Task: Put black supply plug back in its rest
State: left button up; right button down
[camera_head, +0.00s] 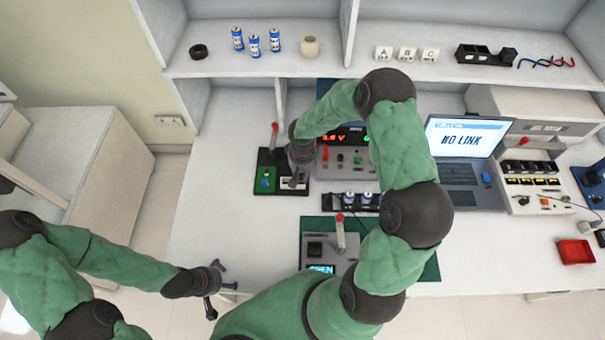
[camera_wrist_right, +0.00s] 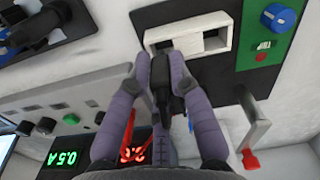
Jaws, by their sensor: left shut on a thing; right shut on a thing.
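My right gripper (camera_head: 297,178) is over the black and green panel. In the right wrist view, its grey-purple fingers (camera_wrist_right: 160,85) are shut on the black supply plug (camera_wrist_right: 160,80). The plug's far end is at the lower edge of the white two-opening rest (camera_wrist_right: 218,42), close to the left opening. I cannot tell whether it touches or enters it. The rest also shows in the head view (camera_head: 294,184), partly hidden by the gripper. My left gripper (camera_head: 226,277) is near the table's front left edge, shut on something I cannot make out.
A red-tipped lever (camera_head: 274,135) rises from the panel beside the rest. The power supply (camera_head: 345,158), partly behind my right arm, and a battery holder (camera_head: 350,202) are close by. A laptop (camera_head: 465,150) stands right. The table's left part (camera_head: 210,220) is clear.

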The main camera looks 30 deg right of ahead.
pick_arm(q)
jog(key=shift+o, duration=0.7)
jog(key=shift+s+f, duration=0.1)
jog(key=shift+f, duration=0.45)
pick_arm(e)
jog(key=shift+f, duration=0.45)
